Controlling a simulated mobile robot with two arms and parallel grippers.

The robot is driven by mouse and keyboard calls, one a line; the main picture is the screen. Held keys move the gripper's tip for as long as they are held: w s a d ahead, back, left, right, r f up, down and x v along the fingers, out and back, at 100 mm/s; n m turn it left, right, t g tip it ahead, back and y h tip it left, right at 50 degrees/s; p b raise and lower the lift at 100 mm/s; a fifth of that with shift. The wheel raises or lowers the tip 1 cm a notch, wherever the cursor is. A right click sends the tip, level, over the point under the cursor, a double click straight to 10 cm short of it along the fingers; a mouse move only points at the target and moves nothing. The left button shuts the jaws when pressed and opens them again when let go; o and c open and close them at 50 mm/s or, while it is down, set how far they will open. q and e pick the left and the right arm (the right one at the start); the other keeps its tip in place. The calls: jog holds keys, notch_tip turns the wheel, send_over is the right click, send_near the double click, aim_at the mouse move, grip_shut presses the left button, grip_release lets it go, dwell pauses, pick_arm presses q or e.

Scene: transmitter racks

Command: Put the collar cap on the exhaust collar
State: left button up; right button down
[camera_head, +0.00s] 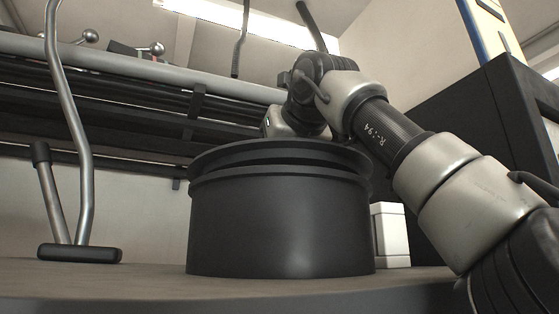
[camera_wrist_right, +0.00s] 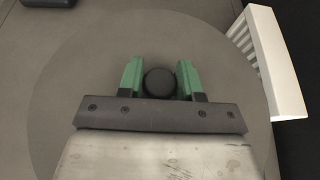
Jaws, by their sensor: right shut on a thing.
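The exhaust collar (camera_head: 280,230) is a wide, dark upright cylinder on the grey-brown surface in the middle of the head view. The collar cap (camera_head: 270,150) is a dark round disc over the collar's top, with a dark gap between its rim and the collar's rim. I cannot tell whether they touch anywhere. In the right wrist view the cap (camera_wrist_right: 75,75) is a broad disc with a black round knob (camera_wrist_right: 159,83) in the middle. My right gripper (camera_wrist_right: 160,76) has its green fingers shut on this knob. Its fingers are hidden in the head view. My left gripper is not in view.
A white ribbed box (camera_head: 390,235) stands close to the collar's right side. A bent metal rod on a black foot (camera_head: 80,254) stands at the left. Pipes and a rail (camera_head: 150,70) run behind. A black cabinet (camera_head: 470,120) is at the right.

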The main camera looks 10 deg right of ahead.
jog(key=shift+f+b, duration=0.7)
jog(key=shift+f, duration=0.15)
dwell(1.5)
jog(key=c, duration=0.7)
grip_release()
jog(key=shift+o, duration=0.2)
jog(key=shift+s, duration=0.1)
jog(key=shift+s+d+r, duration=0.1)
jog(key=shift+s+r, duration=0.05)
jog(key=shift+s, duration=0.2)
jog(key=b+v, duration=0.1)
jog(key=v, duration=0.9)
jog(key=shift+r, duration=0.1)
jog(key=shift+w, duration=0.1)
